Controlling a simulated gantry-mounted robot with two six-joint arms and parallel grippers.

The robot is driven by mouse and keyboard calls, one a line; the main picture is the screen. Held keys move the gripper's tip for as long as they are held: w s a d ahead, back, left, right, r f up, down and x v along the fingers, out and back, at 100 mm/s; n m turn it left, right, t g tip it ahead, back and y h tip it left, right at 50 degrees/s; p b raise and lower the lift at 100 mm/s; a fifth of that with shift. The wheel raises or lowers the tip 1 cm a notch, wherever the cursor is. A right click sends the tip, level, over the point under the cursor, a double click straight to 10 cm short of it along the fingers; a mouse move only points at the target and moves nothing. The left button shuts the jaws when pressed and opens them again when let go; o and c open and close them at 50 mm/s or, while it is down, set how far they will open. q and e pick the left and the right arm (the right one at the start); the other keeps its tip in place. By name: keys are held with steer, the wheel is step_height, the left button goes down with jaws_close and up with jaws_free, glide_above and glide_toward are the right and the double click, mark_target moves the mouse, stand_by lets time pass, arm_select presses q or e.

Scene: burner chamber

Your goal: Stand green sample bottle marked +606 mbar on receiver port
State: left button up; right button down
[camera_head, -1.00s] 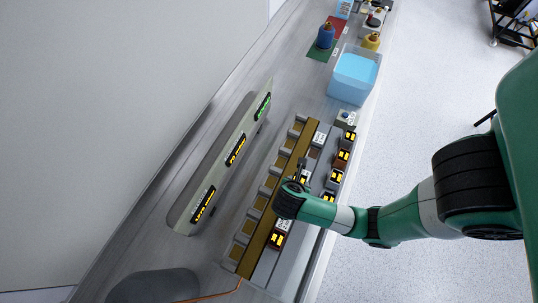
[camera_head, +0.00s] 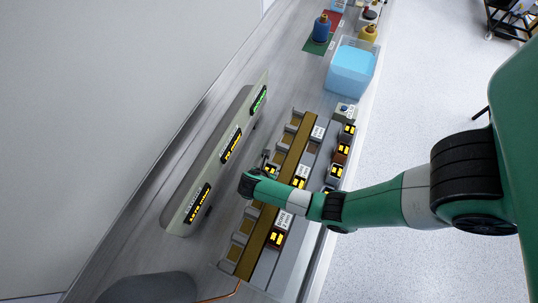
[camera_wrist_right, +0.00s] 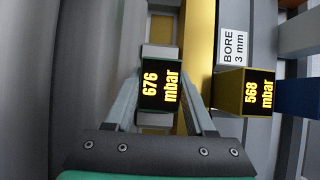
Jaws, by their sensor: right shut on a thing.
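My right gripper (camera_head: 267,163) is over the left side of the long gold-and-grey rack (camera_head: 292,150). In the right wrist view its two fingers (camera_wrist_right: 163,78) are shut on the green-edged sample bottle (camera_wrist_right: 161,84), whose dark face shows a yellow reading like 676 mbar; the middle digit is hard to tell from 0. In the head view the bottle (camera_head: 271,170) is small and partly hidden by the gripper. A row of grey sockets (camera_head: 240,241) runs along the rack's left side; I cannot tell which is the receiver port. My left gripper is not in view.
A gold block reading 568 mbar (camera_wrist_right: 256,92) stands right of the held bottle, by a BORE 3 mm label (camera_wrist_right: 233,46). Several lit blocks (camera_head: 342,150) line the rack's right side. A display panel (camera_head: 219,160) stands to the left. A blue bin (camera_head: 351,70) is farther back.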

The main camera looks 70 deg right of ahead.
steer(key=shift+f, duration=0.1)
steer(key=shift+c, duration=1.2)
jaws_free()
steer(key=shift+w+a+r, duration=0.1)
steer(key=shift+a+r, duration=0.05)
steer(key=shift+r, duration=0.3)
steer(key=s+p+v, duration=0.1)
steer(key=v, duration=1)
steer(key=shift+w+r+p, duration=0.2)
steer(key=shift+w+p, duration=0.2)
